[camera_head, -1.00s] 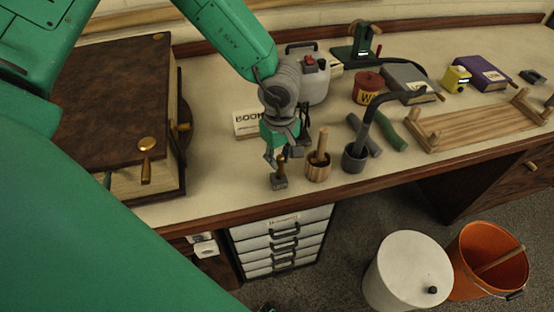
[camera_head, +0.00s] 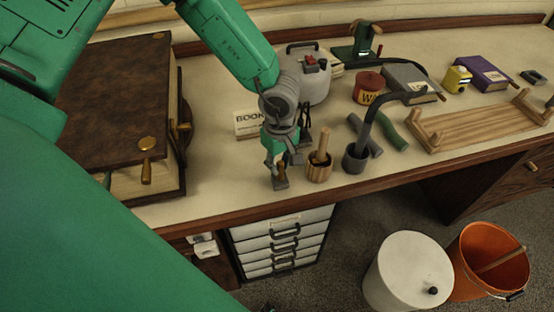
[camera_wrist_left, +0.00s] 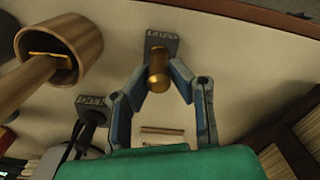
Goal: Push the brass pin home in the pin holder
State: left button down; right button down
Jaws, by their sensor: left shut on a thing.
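The pin holder (camera_head: 281,184) is a small grey block near the front edge of the bench. It also shows at the top of the left wrist view (camera_wrist_left: 160,41), with raised lettering. The brass pin (camera_wrist_left: 158,78) stands at the holder, its rounded head toward the wrist camera. How deep it sits is hidden. My left gripper (camera_head: 278,167) is low over the holder, its fingers closed on the pin from both sides; in the left wrist view the fingertips (camera_wrist_left: 161,72) flank it. My right gripper is not in view.
A striped wooden cup (camera_head: 318,173) with a pestle stands just right of the holder. A dark grey cup (camera_head: 354,160) with a bent black rod is beyond it. A large brown book (camera_head: 110,90) lies to the left. The bench's front edge (camera_head: 240,213) is close.

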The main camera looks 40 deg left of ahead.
pick_arm(q)
jog(key=shift+d, duration=0.1)
jog(key=c, duration=1.4)
grip_release()
jog(key=shift+r, duration=0.1)
jog(key=shift+o, duration=0.2)
jog(key=shift+r, duration=0.4)
notch_tip(320, 180, up, 11)
